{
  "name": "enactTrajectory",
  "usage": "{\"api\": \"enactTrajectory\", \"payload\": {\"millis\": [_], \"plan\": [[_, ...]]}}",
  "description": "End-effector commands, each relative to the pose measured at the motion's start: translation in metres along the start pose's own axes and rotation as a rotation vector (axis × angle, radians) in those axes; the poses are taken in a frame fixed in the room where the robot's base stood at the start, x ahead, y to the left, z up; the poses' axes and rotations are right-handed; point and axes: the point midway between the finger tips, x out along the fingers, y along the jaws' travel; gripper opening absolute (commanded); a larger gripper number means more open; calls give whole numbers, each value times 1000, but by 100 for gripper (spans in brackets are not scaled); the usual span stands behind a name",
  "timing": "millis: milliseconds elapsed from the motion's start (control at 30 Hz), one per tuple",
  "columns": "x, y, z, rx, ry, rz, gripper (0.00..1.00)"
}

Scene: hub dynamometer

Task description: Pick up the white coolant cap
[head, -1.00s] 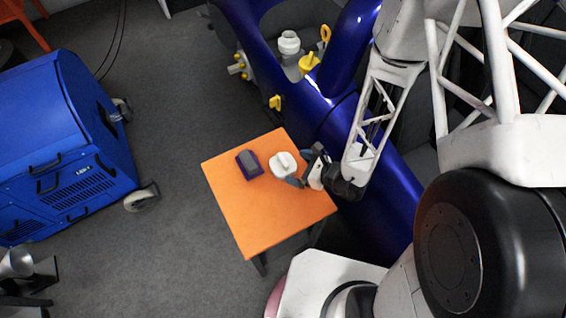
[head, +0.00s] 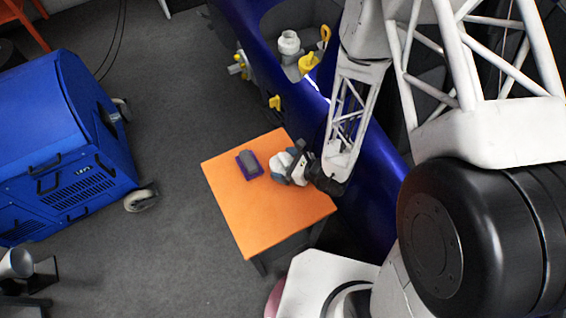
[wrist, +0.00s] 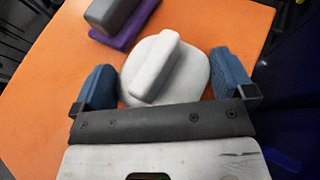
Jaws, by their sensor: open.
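The white coolant cap (wrist: 190,78) is a round disc with a raised bar handle, lying on the orange table (wrist: 55,70). In the head view the cap (head: 281,164) is partly hidden by my gripper (head: 289,170). In the wrist view my gripper (wrist: 166,82) is open, with one blue finger pad on each side of the cap. The handle sits between the pads, tilted a little to the right at its top. I see a gap beside the left pad; the right pad is close to the cap's edge, and I cannot tell if they touch.
A grey and purple block (head: 249,163) lies on the table left of the cap. The blue car body (head: 385,170) with a white-capped reservoir (head: 289,43) and yellow caps is behind the table. A blue machine cart (head: 65,140) stands at the left. The table's front part is bare.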

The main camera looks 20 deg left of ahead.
Motion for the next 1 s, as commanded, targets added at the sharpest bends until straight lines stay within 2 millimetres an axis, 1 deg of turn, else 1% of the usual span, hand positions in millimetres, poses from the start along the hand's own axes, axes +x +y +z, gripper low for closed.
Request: {"api": "enactTrajectory", "payload": {"millis": [433,467,500,667,700,1000], "plan": [[0,0,0,0,0,0,100],[0,0,0,0,0,0,97],[0,0,0,0,0,0,91],[0,0,0,0,0,0,66],[0,0,0,0,0,0,64],[-1,0,1,0,0,0,63]]}}
